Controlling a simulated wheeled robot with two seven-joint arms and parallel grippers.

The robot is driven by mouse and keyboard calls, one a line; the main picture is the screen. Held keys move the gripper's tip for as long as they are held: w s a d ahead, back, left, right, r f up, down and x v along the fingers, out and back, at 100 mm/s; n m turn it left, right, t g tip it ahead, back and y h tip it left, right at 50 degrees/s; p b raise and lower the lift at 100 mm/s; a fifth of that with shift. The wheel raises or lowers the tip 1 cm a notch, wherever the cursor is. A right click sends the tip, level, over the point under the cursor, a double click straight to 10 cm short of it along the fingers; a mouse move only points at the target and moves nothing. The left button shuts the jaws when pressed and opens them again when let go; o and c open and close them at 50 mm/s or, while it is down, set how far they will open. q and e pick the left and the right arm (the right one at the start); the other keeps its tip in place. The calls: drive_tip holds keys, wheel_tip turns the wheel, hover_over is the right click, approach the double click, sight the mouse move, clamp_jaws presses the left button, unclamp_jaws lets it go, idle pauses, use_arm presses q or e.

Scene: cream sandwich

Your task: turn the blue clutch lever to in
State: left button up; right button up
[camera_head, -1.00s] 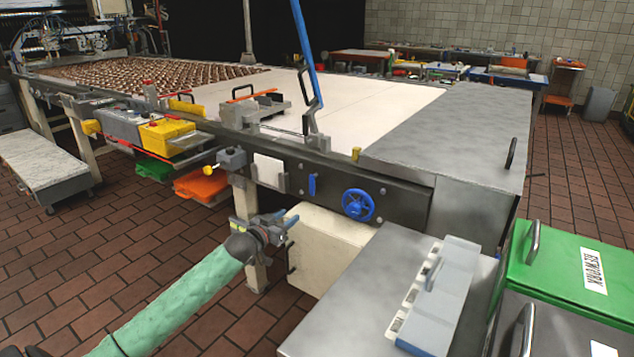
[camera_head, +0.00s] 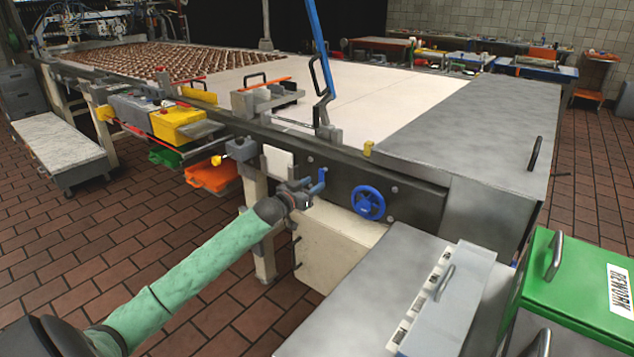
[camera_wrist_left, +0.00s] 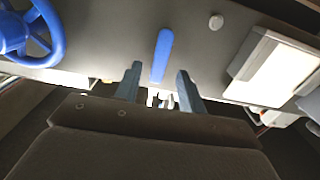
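The blue clutch lever (camera_wrist_left: 162,55) is a short blue bar on the dark side panel of the conveyor. In the left wrist view it stands upright between and just beyond my two open fingers. In the head view the lever (camera_head: 319,182) shows at the tip of my left gripper (camera_head: 308,186), which partly hides it. My left gripper also shows in the left wrist view (camera_wrist_left: 158,88), open, with no visible contact with the lever. My right gripper is not in view.
A blue handwheel (camera_head: 368,203) sits on the panel right of the lever. A white plate (camera_head: 278,162) is to its left. A cream box (camera_head: 330,245) stands below. A grey cabinet (camera_head: 370,300) and a green rework bin (camera_head: 580,275) are at front right.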

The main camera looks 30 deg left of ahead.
sight(323, 178)
use_arm(q)
drive_tip(key=shift+w+d, duration=0.1)
drive_tip(key=shift+w, duration=1.35)
clamp_jaws()
